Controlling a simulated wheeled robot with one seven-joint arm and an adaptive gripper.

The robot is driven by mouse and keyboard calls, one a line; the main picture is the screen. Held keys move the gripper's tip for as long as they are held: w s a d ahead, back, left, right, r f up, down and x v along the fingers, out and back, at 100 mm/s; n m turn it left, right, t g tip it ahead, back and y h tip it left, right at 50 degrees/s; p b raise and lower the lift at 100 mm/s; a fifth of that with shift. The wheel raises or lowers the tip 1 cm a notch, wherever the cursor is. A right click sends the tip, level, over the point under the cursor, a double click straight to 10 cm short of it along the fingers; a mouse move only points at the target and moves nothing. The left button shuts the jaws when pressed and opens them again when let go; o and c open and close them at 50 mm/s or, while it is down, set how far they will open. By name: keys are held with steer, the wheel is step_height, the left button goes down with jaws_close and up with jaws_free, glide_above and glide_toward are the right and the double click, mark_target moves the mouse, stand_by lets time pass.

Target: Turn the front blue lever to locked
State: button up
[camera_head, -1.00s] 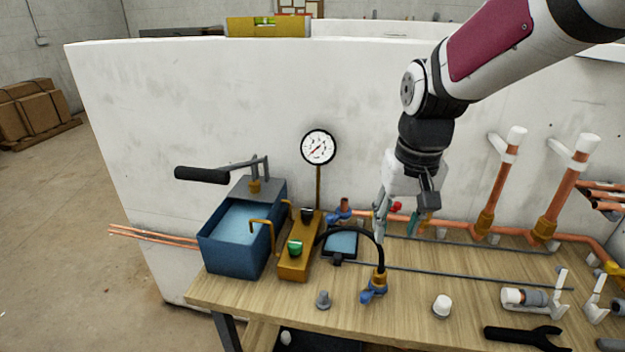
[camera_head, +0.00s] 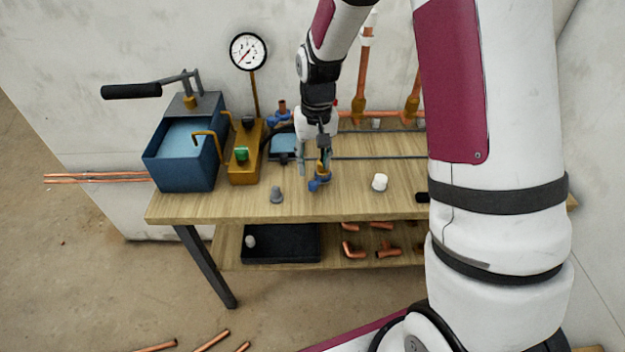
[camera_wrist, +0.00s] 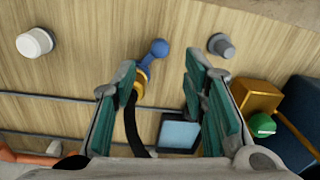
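The front blue lever (camera_head: 317,184) sits on a brass valve with a black hose, near the front of the wooden bench. In the wrist view the blue lever (camera_wrist: 153,52) points up past the fingertips, its round end at the top. The brass valve body (camera_wrist: 140,88) lies near the left finger; I cannot tell if they touch. My gripper (camera_head: 314,165) is above the front valve and partly hides it. In the wrist view my gripper (camera_wrist: 160,78) is open, green pads apart, with nothing clamped. Another blue lever (camera_head: 277,118) is farther back.
A blue tank pump (camera_head: 185,165) and a brass block with a green knob (camera_head: 241,154) stand left. A grey plug (camera_head: 276,195) and a white cap (camera_head: 380,182) sit near the front edge. A gauge (camera_head: 248,51) and copper pipes (camera_head: 361,85) stand behind.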

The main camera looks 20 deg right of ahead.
mark_target(312, 182)
step_height(312, 182, down, 7)
steer(key=shift+a+f, duration=0.1)
steer(key=shift+a, duration=0.05)
steer(key=shift+c, duration=0.4)
jaws_close()
